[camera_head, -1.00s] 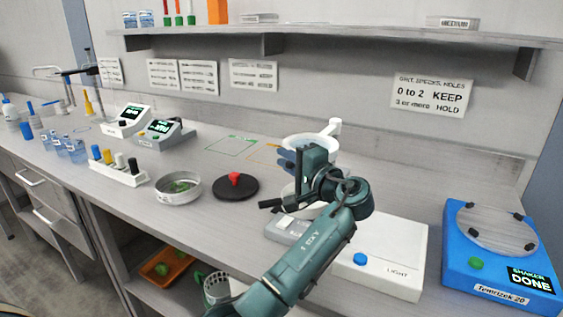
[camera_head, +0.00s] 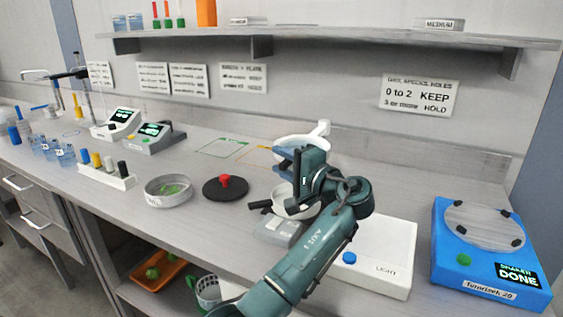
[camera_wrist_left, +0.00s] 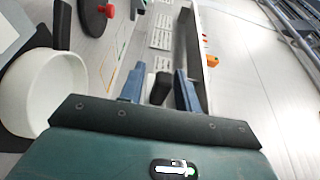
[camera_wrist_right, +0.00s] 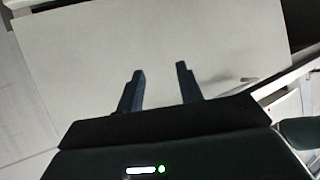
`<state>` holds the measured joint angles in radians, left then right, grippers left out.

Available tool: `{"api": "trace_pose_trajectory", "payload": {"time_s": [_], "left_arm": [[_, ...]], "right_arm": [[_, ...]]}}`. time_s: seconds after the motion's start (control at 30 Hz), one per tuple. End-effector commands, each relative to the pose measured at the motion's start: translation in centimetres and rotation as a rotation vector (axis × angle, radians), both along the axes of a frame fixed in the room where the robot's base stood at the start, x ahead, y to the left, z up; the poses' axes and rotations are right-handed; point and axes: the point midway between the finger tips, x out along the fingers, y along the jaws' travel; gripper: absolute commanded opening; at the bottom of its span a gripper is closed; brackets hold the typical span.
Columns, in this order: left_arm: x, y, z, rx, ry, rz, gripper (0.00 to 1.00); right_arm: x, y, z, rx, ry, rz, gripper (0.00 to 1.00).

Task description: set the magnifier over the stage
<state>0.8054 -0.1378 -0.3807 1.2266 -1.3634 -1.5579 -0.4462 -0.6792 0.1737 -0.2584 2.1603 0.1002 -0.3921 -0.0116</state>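The magnifier appears to be the white ring on a white jointed arm (camera_head: 323,130) at the back of the bench, partly hidden by my left gripper. My left gripper (camera_head: 285,160) is in front of and just below the ring. In the left wrist view its fingers (camera_wrist_left: 159,85) stand apart on either side of a dark handle-like piece (camera_wrist_left: 161,88), with gaps visible. No part is clearly labelled as the stage; a white box marked LIGHT (camera_head: 385,262) lies to the right of my left forearm. My right gripper (camera_wrist_right: 160,80) is open and empty over a plain pale surface.
A white bowl (camera_wrist_left: 40,95) with a black handle lies beneath my left gripper, near a grey device (camera_head: 280,230). A shelf (camera_head: 380,33) hangs above.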

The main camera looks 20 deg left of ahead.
Motion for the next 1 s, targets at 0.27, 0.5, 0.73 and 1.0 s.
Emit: {"api": "trace_pose_trajectory", "payload": {"time_s": [0.27,0.5,0.73,1.0], "left_arm": [[0.0,0.1,0.0,0.000,0.000,0.002,0.36],[-1.2,-2.5,-0.1,-0.002,-0.001,-0.002,0.36],[-3.6,-7.2,-0.2,-0.002,0.000,-0.002,0.36],[-5.5,-11.0,-0.1,-0.001,0.000,0.000,0.36]], "right_arm": [[0.0,0.0,-0.1,-0.001,0.001,0.001,0.36],[0.0,0.0,-0.5,0.005,0.003,-0.001,0.36],[0.0,0.1,-1.0,0.018,0.002,-0.003,0.36],[0.1,0.2,-1.1,0.031,-0.001,-0.008,0.36]]}}
